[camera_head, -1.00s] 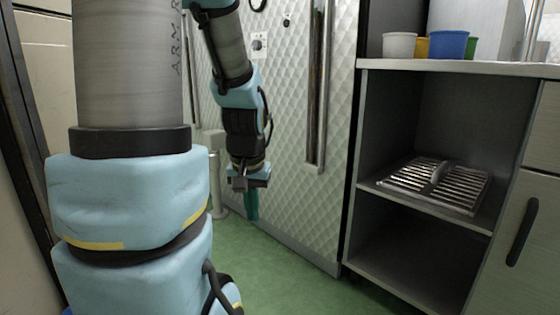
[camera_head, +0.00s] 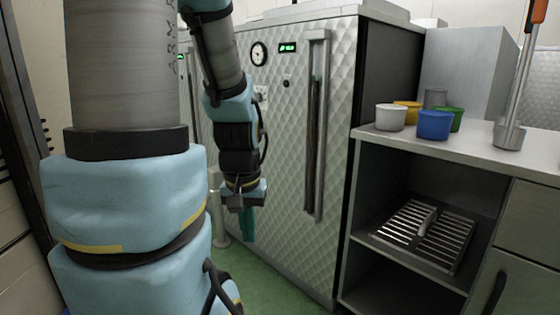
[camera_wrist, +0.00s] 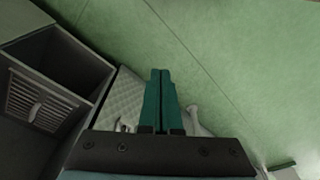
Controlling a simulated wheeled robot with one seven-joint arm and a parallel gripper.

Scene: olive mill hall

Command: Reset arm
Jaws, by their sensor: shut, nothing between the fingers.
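My gripper (camera_head: 247,222) hangs from my arm in front of the quilted metal cabinet in the head view, its teal fingers pointing down. In the wrist view my gripper (camera_wrist: 161,75) shows its two teal fingers side by side and touching, with nothing between them. The gripper touches nothing that I can see.
The quilted cabinet (camera_head: 285,150) has a long vertical handle (camera_head: 316,125). To its right, a counter (camera_head: 465,140) carries several coloured cups, including a blue one (camera_head: 434,125). A slotted metal rack (camera_head: 425,236) lies on the open shelf below.

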